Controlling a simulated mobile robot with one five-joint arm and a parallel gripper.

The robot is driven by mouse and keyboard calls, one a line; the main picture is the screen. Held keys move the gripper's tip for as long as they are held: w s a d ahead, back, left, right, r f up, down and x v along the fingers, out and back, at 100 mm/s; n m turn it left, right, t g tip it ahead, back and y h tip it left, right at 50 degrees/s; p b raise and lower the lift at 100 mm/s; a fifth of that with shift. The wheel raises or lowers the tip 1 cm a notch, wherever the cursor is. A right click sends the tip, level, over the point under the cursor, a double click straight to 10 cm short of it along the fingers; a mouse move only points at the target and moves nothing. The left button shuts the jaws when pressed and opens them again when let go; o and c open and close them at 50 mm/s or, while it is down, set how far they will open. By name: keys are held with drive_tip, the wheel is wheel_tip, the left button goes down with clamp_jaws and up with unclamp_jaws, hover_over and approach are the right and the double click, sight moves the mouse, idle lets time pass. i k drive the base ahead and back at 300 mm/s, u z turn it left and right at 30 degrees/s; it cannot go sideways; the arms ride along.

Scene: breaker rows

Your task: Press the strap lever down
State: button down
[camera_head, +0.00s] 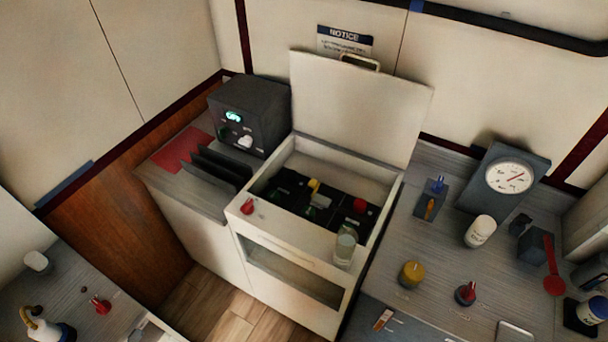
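I cannot tell for sure which part is the strap lever. One candidate is a small red lever (248,206) at the front left corner of the open white cabinet (275,231). Another is a long red handle (553,268) beside a dark box (536,248) on the right counter. The cabinet's lid (358,105) stands raised, and its dark inner panel holds a yellow knob (313,185) and a red knob (360,205). My gripper is not in view.
A clear jar (345,246) stands on the cabinet's front right rim. A dark box with a green display (250,112) sits to the left. Wooden floor shows lower left.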

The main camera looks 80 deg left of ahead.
sight(313, 184)
drive_tip(key=u, duration=1.95)
drive_tip(key=i, duration=0.5)
drive_tip(key=u, duration=0.55)
drive_tip(key=k, duration=0.15)
drive_tip(key=u, duration=2.1)
drive_tip(key=i, duration=0.9)
drive_tip(key=u, duration=0.25)
drive_tip(key=k, duration=0.8)
drive_tip(key=z, duration=0.05)
